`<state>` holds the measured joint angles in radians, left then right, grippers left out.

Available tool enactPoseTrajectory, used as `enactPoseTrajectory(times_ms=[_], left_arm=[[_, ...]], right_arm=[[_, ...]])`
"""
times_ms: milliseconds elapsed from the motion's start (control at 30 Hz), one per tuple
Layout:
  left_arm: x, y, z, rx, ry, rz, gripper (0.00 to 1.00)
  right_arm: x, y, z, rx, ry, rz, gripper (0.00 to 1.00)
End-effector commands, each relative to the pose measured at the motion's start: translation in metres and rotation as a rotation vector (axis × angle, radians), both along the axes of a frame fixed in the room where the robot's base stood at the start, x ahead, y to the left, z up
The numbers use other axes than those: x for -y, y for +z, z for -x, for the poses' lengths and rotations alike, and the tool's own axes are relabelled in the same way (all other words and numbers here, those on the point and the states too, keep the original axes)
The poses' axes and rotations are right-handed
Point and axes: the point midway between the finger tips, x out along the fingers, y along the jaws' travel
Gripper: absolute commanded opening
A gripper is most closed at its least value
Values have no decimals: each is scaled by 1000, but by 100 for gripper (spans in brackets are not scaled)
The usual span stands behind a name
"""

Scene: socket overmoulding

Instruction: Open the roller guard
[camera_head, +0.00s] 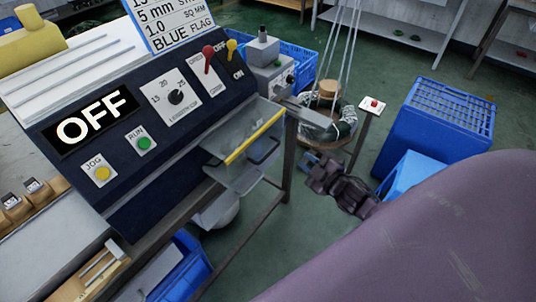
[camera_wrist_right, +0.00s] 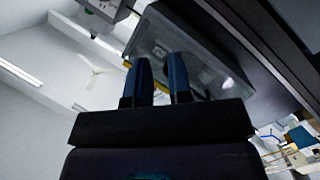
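The roller guard (camera_head: 245,150) is a clear box-like cover with a yellow front edge, on the right end of the dark machine panel (camera_head: 130,120). It looks lowered over the space beneath it. It also shows in the right wrist view (camera_wrist_right: 215,62), beyond the fingers, with its yellow edge partly hidden behind them. My right gripper (camera_head: 306,163) is to the right of the guard and apart from it in the head view. Its two blue fingers (camera_wrist_right: 158,75) stand apart with a narrow empty gap. My left gripper is not in view.
The panel carries an OFF sign (camera_head: 92,117), a black knob (camera_head: 176,97), levers with red and yellow knobs, and green and yellow buttons. A grey unit (camera_head: 268,70) stands behind the guard. A round stand with a coil (camera_head: 328,115) and blue crates (camera_head: 430,125) are to the right.

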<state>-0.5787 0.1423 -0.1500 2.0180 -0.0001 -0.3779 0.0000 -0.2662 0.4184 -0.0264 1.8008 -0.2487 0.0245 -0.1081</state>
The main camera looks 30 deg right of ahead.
Motion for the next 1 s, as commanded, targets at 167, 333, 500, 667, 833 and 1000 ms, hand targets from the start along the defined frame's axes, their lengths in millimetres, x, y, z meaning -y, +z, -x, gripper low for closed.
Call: enactPoseTrajectory(times_ms=[167, 333, 500, 667, 833, 1000], left_arm=[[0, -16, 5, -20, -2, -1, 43], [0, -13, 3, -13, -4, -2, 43], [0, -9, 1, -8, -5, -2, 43], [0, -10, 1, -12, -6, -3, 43], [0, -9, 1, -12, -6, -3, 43], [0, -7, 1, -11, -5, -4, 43]], right_arm=[[17, 12, -21, 195, 191, 296, 19], [15, 20, -15, 363, 388, 528, 19], [-1, 19, 4, 500, 548, 658, 19], [-13, 22, 16, 591, 625, 708, 19], [-19, 25, 13, 612, 631, 726, 19], [-35, 30, -4, 614, 628, 724, 19]])
